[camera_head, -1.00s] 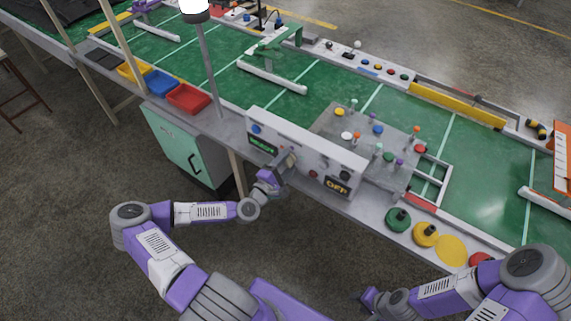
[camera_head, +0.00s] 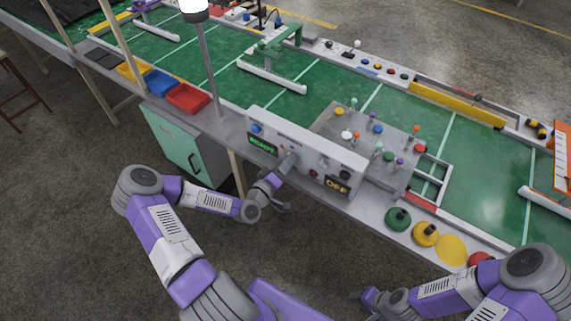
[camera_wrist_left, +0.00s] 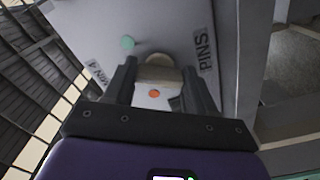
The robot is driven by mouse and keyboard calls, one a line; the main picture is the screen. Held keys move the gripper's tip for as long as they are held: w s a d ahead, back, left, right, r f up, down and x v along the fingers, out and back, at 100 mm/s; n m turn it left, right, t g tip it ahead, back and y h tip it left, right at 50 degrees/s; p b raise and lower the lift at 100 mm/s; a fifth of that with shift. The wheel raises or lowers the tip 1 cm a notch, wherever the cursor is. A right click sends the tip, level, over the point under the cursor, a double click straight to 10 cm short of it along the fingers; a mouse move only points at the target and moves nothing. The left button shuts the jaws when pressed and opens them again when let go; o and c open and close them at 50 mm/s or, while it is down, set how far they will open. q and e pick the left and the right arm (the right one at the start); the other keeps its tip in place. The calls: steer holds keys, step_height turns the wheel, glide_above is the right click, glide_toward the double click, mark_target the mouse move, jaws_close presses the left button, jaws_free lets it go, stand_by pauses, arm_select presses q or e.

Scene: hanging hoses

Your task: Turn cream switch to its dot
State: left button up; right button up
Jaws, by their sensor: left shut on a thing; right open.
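The cream switch (camera_wrist_left: 160,64) shows between the fingers of my left gripper (camera_wrist_left: 160,75) in the left wrist view. The gripper is shut on it, and the fingers hide part of it. An orange dot (camera_wrist_left: 154,93) lies on the panel face beside the knob, between the fingers. In the head view my left gripper (camera_head: 288,163) is at the front of the white control panel (camera_head: 312,147) and covers the switch. The switch's pointer is not clear. My right gripper (camera_head: 370,299) is open and empty, low in front of the table, away from the panel.
The panel has a green display (camera_head: 263,145), an amber "OFF" display (camera_head: 337,185) and a blue knob (camera_head: 257,128). A grey board (camera_head: 350,118) with coloured pegs stands behind it. Floor in front is clear.

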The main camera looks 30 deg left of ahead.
arm_select(q)
steer(key=m+b, duration=0.1)
steer(key=m, duration=0.4)
steer(key=shift+d+m, duration=0.1)
steer(key=shift+m, duration=0.3)
stand_by(0.4)
steer(key=o, duration=1)
steer(key=shift+w+f, duration=0.1)
steer(key=shift+o, duration=0.2)
steer(key=s, duration=0.7)
steer(key=shift+s+a, duration=0.35)
